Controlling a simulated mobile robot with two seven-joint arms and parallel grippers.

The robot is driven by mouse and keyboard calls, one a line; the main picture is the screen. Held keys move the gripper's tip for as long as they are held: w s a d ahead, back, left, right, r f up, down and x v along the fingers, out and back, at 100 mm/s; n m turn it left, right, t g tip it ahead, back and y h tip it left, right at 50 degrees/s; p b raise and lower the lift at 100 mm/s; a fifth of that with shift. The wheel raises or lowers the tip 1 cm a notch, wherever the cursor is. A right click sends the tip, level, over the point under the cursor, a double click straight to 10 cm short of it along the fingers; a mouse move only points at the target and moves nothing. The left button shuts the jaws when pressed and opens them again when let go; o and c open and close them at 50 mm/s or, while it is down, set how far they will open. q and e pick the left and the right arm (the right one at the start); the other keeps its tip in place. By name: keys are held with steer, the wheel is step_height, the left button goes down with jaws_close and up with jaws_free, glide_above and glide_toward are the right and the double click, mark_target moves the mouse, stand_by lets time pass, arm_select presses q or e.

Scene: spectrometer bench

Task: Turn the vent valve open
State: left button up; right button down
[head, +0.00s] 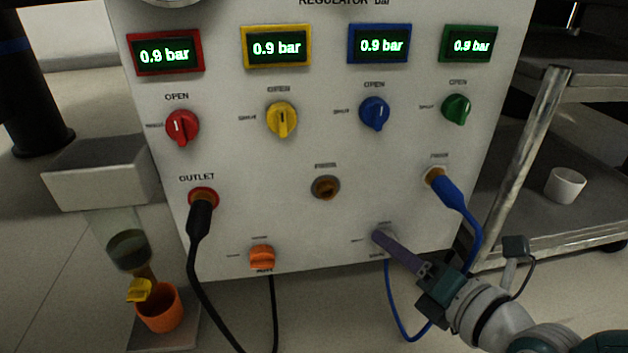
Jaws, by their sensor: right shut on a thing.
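A light grey regulator panel (330,150) fills the middle of the head view. A purple lever-like handle (400,250) sticks out from the panel's lower right, pointing down and to the right. My right gripper (428,277) is shut on its outer end. The small labels around this handle are too blurred to read, so I cannot tell its marked position. An orange knob (262,256) sits at the panel's lower left, and its label is also hard to read. My left gripper is not in view.
Red (182,127), yellow (281,119), blue (374,113) and green (456,109) knobs sit under displays reading 0.9 bar. A blue hose (470,225) hangs close to my right gripper. A black hose (198,260) hangs at left. An orange cup (160,312) stands lower left.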

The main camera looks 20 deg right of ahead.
stand_by(0.5)
steer(key=shift+c, duration=2.2)
jaws_free()
steer(key=shift+s, duration=0.1)
steer(key=p+v, duration=0.4)
steer(key=v, duration=0.5)
steer(key=shift+s, duration=0.35)
steer(key=shift+d+r, duration=0.1)
